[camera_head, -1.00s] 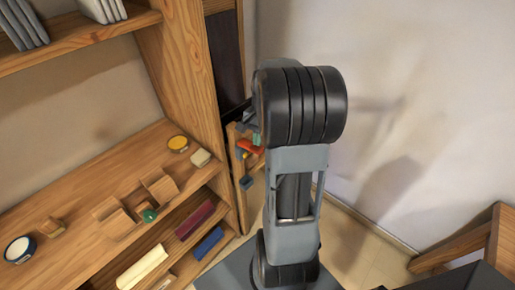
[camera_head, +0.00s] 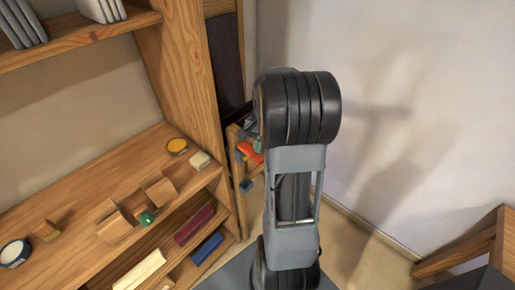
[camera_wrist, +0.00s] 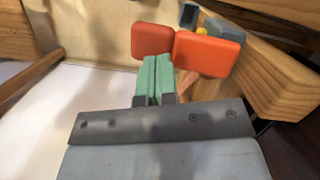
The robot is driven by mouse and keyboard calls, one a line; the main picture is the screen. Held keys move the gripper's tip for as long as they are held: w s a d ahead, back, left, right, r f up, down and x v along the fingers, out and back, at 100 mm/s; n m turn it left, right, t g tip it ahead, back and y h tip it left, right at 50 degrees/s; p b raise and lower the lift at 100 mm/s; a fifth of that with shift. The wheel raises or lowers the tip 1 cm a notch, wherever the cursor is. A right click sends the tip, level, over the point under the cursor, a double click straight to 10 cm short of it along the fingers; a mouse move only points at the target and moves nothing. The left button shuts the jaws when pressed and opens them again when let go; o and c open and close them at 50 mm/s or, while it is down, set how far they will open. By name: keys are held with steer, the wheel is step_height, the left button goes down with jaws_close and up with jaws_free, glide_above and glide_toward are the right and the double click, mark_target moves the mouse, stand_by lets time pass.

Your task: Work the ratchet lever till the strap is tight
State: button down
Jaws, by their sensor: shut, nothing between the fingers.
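In the wrist view my gripper (camera_wrist: 155,62) shows as two green fingers pressed together, with nothing between them. Just beyond the fingertips are two flat orange-red pieces, one at left (camera_wrist: 152,40) and a larger one at right (camera_wrist: 208,54). They look like parts of the ratchet lever, but I cannot tell for sure. The fingertips lie close to both; I cannot tell whether they touch. Behind them are a small yellow part (camera_wrist: 202,31) and a dark grey part (camera_wrist: 222,27). In the head view the orange-red part (camera_head: 250,153) shows beside my arm. I cannot make out the strap.
A wooden board edge (camera_wrist: 270,75) stands close at right in the wrist view. A bare wall (camera_head: 420,110) is at right.

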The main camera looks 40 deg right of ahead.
steer(key=shift+w+d+r+p, duration=0.2)
steer(key=shift+w+d+p, duration=0.05)
steer(key=shift+d, duration=0.25)
steer(key=shift+w+d+r+p, duration=0.15)
steer(key=shift+w+d+p, duration=0.1)
steer(key=shift+d, duration=0.25)
steer(key=v, duration=1.4)
steer(key=shift+d+f, duration=0.1)
